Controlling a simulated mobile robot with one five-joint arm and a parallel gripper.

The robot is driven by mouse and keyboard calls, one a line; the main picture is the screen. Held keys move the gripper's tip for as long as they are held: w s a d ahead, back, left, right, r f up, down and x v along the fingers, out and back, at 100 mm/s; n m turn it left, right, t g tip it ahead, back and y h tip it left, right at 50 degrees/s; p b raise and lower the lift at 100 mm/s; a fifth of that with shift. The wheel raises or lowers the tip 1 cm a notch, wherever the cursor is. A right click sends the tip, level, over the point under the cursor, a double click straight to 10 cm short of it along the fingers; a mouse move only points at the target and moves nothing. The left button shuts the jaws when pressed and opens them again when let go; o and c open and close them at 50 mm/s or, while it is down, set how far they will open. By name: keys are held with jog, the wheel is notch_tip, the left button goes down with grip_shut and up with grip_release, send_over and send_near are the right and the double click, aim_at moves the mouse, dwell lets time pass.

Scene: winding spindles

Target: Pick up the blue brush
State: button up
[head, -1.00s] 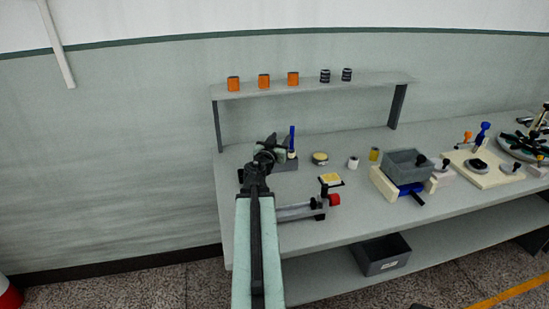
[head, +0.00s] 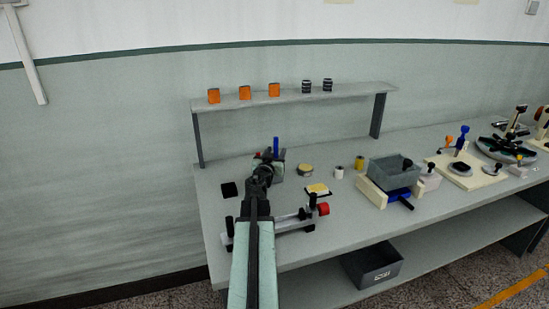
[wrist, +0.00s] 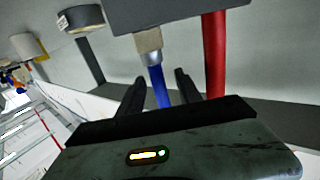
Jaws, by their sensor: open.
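The blue brush (head: 276,145) stands upright near the back left of the bench in the head view, its lower part partly hidden by my gripper. In the wrist view the brush (wrist: 156,75) shows a blue handle, a silver ferrule and a beige end against a grey block (wrist: 180,16). My gripper (head: 267,157) is just left of the brush in the head view. In the wrist view my gripper (wrist: 158,88) is open, and the handle appears between its two dark fingers. I cannot tell whether it is between them in depth or beyond them.
A red rod (wrist: 215,55) stands close beside the brush in the wrist view. A round tin (head: 305,170), a small white spool (head: 339,172) and a yellow-topped stand (head: 318,189) are to the right. A shelf (head: 290,97) with several spools runs behind.

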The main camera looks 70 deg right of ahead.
jog(key=d, duration=0.3)
jog(key=shift+w, duration=0.15)
grip_shut()
notch_tip(320, 180, up, 10)
jog(key=p, duration=1)
send_over(277, 149)
jog(key=w+d, duration=0.1)
jog(key=d, duration=0.3)
jog(key=shift+a, duration=0.25)
